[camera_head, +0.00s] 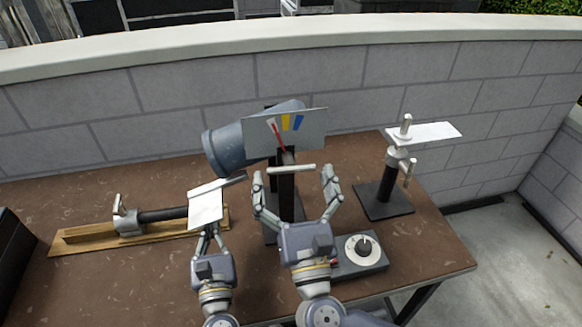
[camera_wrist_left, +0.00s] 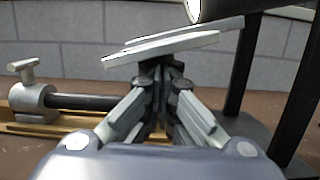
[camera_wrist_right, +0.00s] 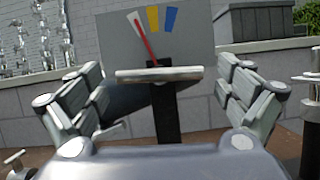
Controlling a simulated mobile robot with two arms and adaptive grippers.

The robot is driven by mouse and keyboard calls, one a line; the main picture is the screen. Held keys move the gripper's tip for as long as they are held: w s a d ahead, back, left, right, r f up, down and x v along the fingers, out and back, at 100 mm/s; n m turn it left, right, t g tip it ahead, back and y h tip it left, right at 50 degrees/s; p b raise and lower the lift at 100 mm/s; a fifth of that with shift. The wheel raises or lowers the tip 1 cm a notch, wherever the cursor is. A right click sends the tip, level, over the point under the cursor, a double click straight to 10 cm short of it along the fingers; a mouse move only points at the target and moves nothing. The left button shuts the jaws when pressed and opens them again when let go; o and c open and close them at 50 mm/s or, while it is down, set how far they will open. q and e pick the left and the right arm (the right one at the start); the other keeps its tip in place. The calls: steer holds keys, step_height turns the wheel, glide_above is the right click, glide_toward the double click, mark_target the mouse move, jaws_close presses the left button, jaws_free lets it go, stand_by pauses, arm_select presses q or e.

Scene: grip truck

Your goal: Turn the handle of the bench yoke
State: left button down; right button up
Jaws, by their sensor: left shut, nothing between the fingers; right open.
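The bench yoke stands mid-bench, with a dark post (camera_head: 286,205), a grey gauge panel (camera_head: 305,135) with white, yellow and blue marks and a red pointer, and a pale horizontal handle bar (camera_head: 292,168). The handle also shows level in the right wrist view (camera_wrist_right: 159,75). The red pointer leans left there, against the white mark. My right gripper (camera_head: 293,182) is open, its fingers spread either side of the handle, with visible gaps to both ends. My left gripper (camera_head: 208,232) is shut and empty, left of the yoke, its fingertips by a pale plate (camera_head: 206,208); contact is unclear.
A grey-blue cylinder (camera_head: 222,150) lies behind the panel. A clamp on a wooden board (camera_head: 80,240) lies left. A stand with a white plate (camera_head: 424,132) is at right. A dial box (camera_head: 345,262) sits beside my right wrist. A low block wall (camera_head: 190,90) runs behind.

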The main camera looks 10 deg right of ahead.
steer(key=shift+x, duration=1)
steer(key=c, duration=1.1)
